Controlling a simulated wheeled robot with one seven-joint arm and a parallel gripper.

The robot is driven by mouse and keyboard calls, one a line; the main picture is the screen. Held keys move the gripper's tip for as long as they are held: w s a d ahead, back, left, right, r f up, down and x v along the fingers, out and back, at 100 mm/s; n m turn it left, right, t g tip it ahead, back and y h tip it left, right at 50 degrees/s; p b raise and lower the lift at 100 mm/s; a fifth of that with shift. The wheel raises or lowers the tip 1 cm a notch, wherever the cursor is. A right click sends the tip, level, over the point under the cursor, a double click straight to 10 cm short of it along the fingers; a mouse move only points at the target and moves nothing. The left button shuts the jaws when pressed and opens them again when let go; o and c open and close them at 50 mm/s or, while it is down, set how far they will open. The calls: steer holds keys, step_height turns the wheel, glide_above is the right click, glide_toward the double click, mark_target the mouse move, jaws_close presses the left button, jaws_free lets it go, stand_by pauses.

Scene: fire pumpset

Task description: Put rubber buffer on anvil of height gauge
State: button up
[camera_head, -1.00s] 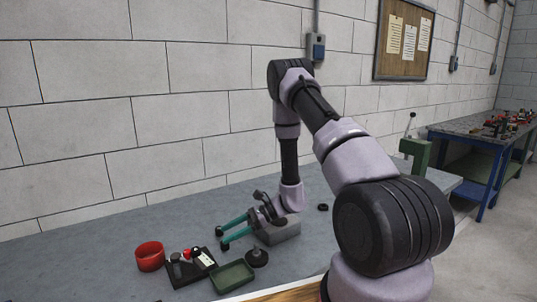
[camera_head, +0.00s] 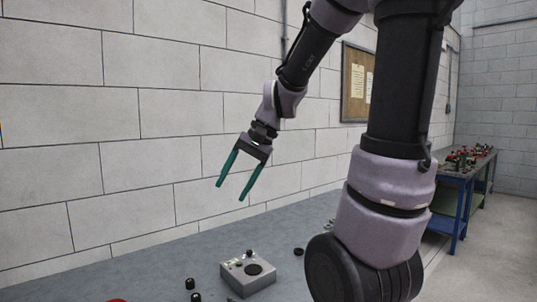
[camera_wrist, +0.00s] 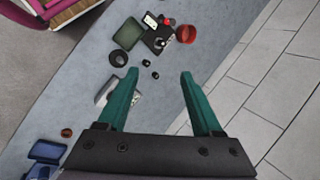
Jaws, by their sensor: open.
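A pale grey block (camera_head: 236,283) stands on the bench, with a dark round disc and a small dark-topped knob on its top. It looks like the height gauge, though its details are too small to be sure. Two small black cylinders (camera_head: 192,290), possibly rubber buffers, stand left of it, apart from it. They also show in the wrist view (camera_wrist: 150,69). My gripper (camera_head: 231,192) is open and empty, its green fingers pointing down well above the bench. In the wrist view, the left finger of my gripper (camera_wrist: 159,72) hides part of the block.
The wrist view shows a green tray (camera_wrist: 128,33), a black plate (camera_wrist: 157,43) with small parts, a red bowl (camera_wrist: 186,34) and a black disc (camera_wrist: 117,60). Another dark disc (camera_head: 298,251) lies right of the block. A block wall (camera_head: 120,170) stands behind the bench.

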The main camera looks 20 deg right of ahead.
steer(key=s+d+r+n+t+h, duration=0.2)
steer(key=s+d+r+t+h, duration=0.1)
steer(key=s+d+r+t, duration=0.2)
steer(key=v, duration=0.3)
steer(key=shift+s+r, duration=0.15)
steer(key=shift+r, duration=0.05)
